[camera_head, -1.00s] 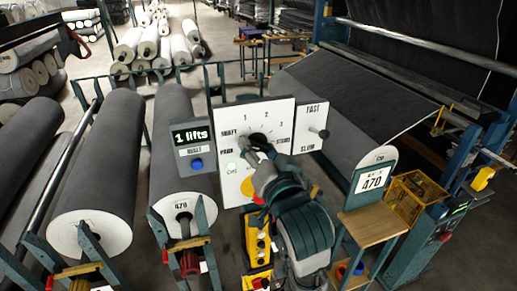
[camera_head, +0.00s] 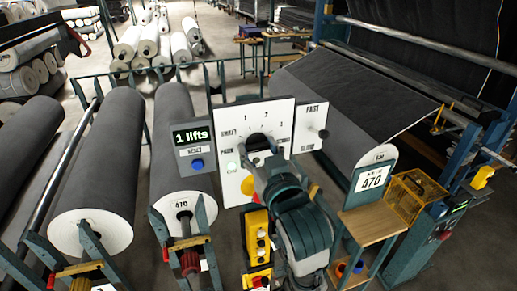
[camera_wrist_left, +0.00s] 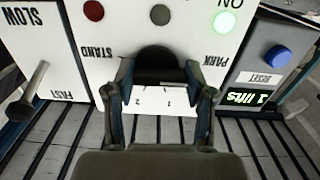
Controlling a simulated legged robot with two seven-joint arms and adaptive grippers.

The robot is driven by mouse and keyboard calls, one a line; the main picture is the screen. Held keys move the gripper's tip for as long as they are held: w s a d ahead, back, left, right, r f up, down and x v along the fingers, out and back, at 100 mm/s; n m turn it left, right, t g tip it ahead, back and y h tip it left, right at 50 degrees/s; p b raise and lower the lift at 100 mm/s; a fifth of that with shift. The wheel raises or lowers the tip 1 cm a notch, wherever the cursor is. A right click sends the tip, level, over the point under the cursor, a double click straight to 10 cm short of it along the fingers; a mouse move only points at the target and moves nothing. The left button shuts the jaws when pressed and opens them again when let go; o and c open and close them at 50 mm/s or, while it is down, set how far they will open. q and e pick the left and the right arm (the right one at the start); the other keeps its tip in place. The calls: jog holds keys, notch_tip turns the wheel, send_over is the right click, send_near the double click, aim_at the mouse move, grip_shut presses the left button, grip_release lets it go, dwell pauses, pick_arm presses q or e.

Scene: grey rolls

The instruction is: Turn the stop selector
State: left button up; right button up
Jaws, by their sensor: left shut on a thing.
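The stop selector is a dark round knob (camera_head: 258,142) on a white panel (camera_head: 225,113), with labels around it including SHAFT, PARK, 1, 2 and 3. My left gripper (camera_head: 258,156) reaches it from below and is shut on it. In the left wrist view the two fingers (camera_wrist_left: 160,85) are on either side of the dark knob (camera_wrist_left: 157,60), and the panel labels appear upside down. The gripper hides part of the knob and lower panel, so I cannot read where the knob points. My right gripper is not in view.
A display (camera_head: 193,136) reading "1 lifts" with a blue reset button (camera_head: 197,164) is left of the panel. A FAST/SLOW lever (camera_head: 322,133) is on the right. A green lamp (camera_wrist_left: 224,22) is lit.

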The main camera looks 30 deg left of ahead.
pick_arm(q)
jog(key=shift+r+n, duration=0.2)
jog(key=shift+n, duration=0.6)
jog(key=o, duration=1.2)
jog(key=shift+s+d, duration=0.1)
jog(key=shift+d, duration=0.05)
jog(key=shift+c, duration=0.2)
jog(key=shift+s+d+f, duration=0.1)
jog(key=shift+d, duration=0.25)
jog(key=v, duration=1.1)
jog(key=shift+s+d, duration=0.2)
jog(key=shift+d, duration=0.15)
jog(key=shift+a, duration=0.1)
